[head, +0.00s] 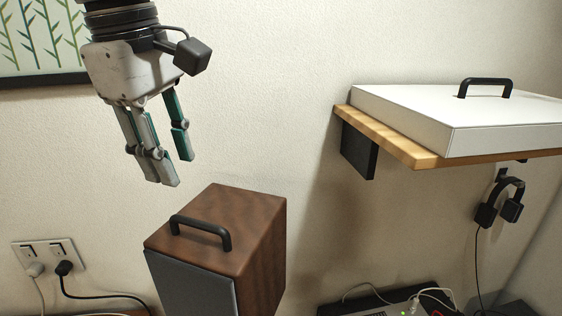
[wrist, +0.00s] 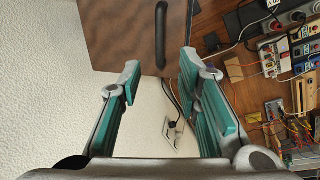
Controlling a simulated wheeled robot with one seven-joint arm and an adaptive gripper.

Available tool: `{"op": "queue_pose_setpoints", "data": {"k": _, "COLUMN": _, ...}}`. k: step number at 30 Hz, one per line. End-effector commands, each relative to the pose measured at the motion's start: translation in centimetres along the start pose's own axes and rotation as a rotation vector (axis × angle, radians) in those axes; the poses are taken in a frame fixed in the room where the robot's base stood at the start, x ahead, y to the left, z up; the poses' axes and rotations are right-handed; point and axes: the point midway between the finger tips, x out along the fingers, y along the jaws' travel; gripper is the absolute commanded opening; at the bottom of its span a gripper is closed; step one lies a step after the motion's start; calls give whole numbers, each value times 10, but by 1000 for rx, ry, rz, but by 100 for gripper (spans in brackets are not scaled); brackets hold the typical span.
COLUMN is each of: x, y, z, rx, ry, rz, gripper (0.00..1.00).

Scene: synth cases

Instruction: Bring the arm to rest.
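My gripper (head: 174,167) hangs at the upper left in the head view, its fingers pointing down. It is above a brown wooden box (head: 262,240) with a grey front, with a clear gap between the fingertips and the box. In the wrist view my gripper (wrist: 159,72) has its teal-padded fingers wide apart with nothing between them. The black handle (wrist: 160,35) on top of the box shows beyond the fingertips, apart from them. In the head view the handle (head: 201,230) stands on the box, empty. My gripper is open.
A wooden shelf (head: 427,160) at the right holds a white handled case (head: 420,115). Headphones (head: 500,203) hang below it. A wall outlet (head: 48,254) with plugged cords is at lower left. The wrist view shows a cluttered table (wrist: 245,95) at right. Bare wall lies between gripper and shelf.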

Motion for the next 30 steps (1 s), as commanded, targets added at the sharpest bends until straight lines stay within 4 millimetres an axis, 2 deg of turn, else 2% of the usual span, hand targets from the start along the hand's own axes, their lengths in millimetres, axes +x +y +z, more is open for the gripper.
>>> {"op": "queue_pose_setpoints", "data": {"k": 4, "x": -9, "y": 0, "z": 0, "rx": 0, "ry": 0, "rz": 0, "gripper": 31}}
{"op": "queue_pose_setpoints", "data": {"k": 14, "x": -10, "y": 1, "z": 1, "rx": 2, "ry": 0, "rz": 0, "gripper": 31}}
{"op": "queue_pose_setpoints", "data": {"k": 17, "x": -9, "y": 8, "z": 12, "rx": 36, "ry": 6, "rz": 3, "gripper": 31}}
{"op": "queue_pose_setpoints", "data": {"k": 20, "x": -4, "y": 26, "z": 42, "rx": 126, "ry": 22, "rz": 11, "gripper": 31}}
{"op": "queue_pose_setpoints", "data": {"k": 25, "x": 14, "y": 57, "z": 124, "rx": 380, "ry": 71, "rz": 30, "gripper": 31}}
{"op": "queue_pose_setpoints", "data": {"k": 30, "x": 42, "y": 64, "z": 209, "rx": 659, "ry": 132, "rz": 56, "gripper": 31}}
